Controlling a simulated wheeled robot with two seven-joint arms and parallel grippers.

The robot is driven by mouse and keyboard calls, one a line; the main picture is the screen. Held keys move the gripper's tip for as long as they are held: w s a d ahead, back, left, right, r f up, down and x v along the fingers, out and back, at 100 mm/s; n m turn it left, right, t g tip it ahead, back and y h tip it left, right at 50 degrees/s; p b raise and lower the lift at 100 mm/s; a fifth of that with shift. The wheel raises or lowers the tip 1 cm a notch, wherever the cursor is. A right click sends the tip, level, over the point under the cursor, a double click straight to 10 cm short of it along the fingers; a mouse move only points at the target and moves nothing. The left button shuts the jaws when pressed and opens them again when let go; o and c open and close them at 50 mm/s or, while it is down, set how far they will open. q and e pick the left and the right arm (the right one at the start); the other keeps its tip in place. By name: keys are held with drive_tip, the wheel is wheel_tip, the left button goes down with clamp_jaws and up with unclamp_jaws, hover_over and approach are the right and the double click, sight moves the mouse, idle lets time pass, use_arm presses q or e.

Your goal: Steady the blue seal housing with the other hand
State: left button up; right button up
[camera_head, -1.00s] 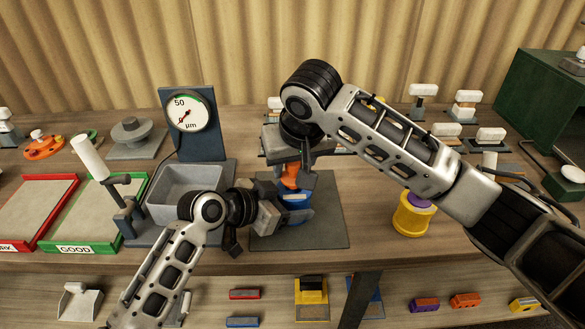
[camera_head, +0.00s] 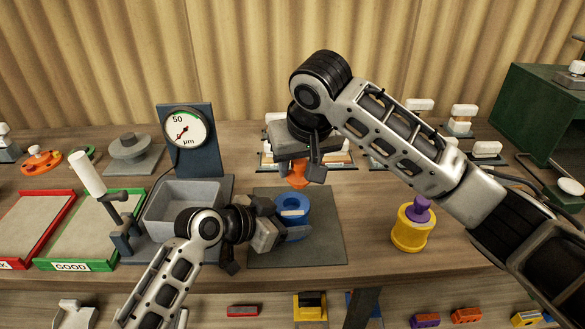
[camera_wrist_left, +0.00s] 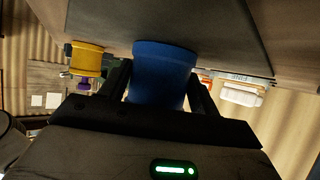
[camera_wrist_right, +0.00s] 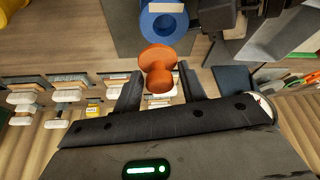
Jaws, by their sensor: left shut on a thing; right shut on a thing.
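The blue seal housing (camera_head: 293,204) is a ring standing on the dark grey mat (camera_head: 325,240), with a pale label on it. My left gripper (camera_head: 283,232) is shut on it from the left; the left wrist view shows the blue body (camera_wrist_left: 162,72) between both fingers. My right gripper (camera_head: 302,170) is raised above and behind the housing, shut on an orange part (camera_head: 298,178). In the right wrist view the orange part (camera_wrist_right: 158,65), with a round flange and a stem, sits between the fingers, apart from the blue ring (camera_wrist_right: 163,20).
A yellow housing (camera_head: 411,232) with a purple part (camera_head: 419,209) in it stands to the right. A grey bin (camera_head: 184,207) and a dial gauge (camera_head: 186,128) stand to the left, beside the green-rimmed GOOD tray (camera_head: 70,264). Several white-topped pieces line the back. The table between mat and yellow housing is bare.

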use_arm(q)
drive_tip(key=shift+s+f, duration=0.1)
drive_tip(key=shift+f, duration=0.15)
use_arm(e)
drive_tip(key=w+d+r, duration=0.3)
drive_tip(key=d, duration=0.2)
drive_tip(key=shift+w, duration=0.3)
use_arm(q)
drive_tip(key=o, duration=1.3)
drive_tip(key=shift+r, duration=0.1)
